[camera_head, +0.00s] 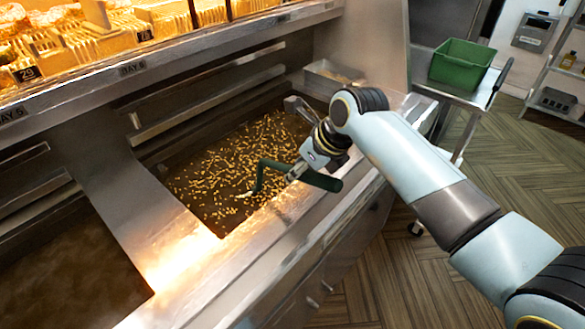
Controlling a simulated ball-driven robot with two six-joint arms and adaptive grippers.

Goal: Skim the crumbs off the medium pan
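The medium pan (163,170) is a sunken vat of dark oil in the steel range, with many golden crumbs (228,172) floating across its surface. My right arm reaches in from the right, over the range's front edge. My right gripper (300,171) is at the pan's front right side and appears shut on a dark green skimmer (262,170). The skimmer's handle end sticks out to the right of the gripper, and its bent part reaches down to the oil among the crumbs. The fingertips are small and partly hidden. My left gripper is not in view.
Another dark oil pan (60,275) lies at the lower left, beyond a steel divider. A steel box (335,78) with crumbs stands past the pan's far end. Lit food shelves (70,60) overhang the back. A green crate (462,65) sits on a trolley; floor at right is open.

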